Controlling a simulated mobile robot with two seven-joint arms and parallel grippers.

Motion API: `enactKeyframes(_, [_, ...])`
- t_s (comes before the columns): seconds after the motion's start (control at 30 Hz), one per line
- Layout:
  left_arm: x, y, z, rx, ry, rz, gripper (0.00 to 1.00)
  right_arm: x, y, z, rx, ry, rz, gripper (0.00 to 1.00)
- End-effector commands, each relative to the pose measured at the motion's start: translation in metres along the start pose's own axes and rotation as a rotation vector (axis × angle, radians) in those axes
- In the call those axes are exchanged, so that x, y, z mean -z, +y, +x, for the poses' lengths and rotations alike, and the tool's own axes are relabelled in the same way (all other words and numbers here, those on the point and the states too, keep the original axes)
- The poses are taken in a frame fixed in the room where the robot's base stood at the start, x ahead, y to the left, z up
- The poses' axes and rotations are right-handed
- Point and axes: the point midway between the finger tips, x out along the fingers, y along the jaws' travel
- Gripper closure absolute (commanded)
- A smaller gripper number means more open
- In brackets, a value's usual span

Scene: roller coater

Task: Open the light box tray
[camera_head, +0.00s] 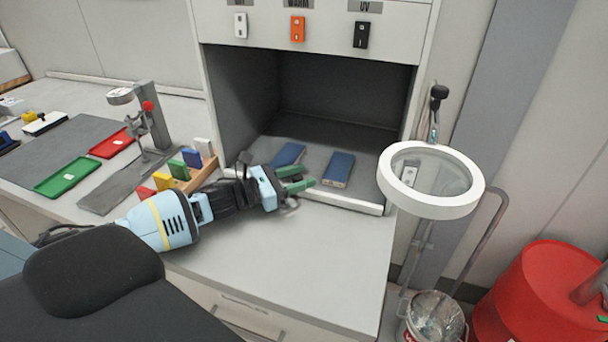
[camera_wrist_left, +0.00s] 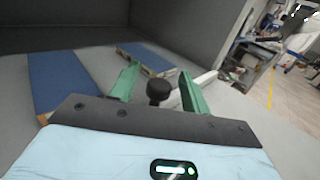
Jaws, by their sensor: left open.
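The light box (camera_head: 312,22) is a pale cabinet with a dark, open-fronted chamber. Its grey tray (camera_head: 362,205) lies at the chamber floor, with a pale front edge; the edge also shows in the left wrist view (camera_wrist_left: 204,80). Two blue panels (camera_head: 338,169) (camera_wrist_left: 60,80) lie on the tray. My left gripper (camera_head: 297,179) is at the tray's front edge, its green fingers apart. In the left wrist view, a dark round knob (camera_wrist_left: 158,92) shows between the open fingers (camera_wrist_left: 159,72); I cannot tell whether they touch it. My right gripper is not in view.
A wooden rack of coloured blocks (camera_head: 188,172) stands just left of my gripper. Farther left are a stand with a red knob (camera_head: 150,112) and green (camera_head: 68,177) and red trays. A ring magnifier (camera_head: 432,208) overhangs the right side. The counter in front (camera_head: 300,250) is clear.

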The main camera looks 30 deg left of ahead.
Motion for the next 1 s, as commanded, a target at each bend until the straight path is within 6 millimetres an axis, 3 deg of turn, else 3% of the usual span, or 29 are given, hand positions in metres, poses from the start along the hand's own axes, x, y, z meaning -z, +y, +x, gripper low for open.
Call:
enactKeyframes(0.2, [-0.001, 0.000, 0.014, 0.000, -0.001, -0.001, 0.53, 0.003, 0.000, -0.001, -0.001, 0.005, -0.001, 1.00])
enactKeyframes(0.57, [0.000, 0.000, 0.017, 0.000, 0.000, 0.000, 0.53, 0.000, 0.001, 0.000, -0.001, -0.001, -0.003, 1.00])
enactKeyframes(0.9, [0.000, 0.000, 0.017, 0.001, 0.000, 0.000, 0.98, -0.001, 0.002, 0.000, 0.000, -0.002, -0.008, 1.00])
enactKeyframes(1.0, [0.000, 0.000, 0.017, 0.001, 0.000, 0.000, 1.00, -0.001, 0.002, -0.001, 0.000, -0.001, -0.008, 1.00])
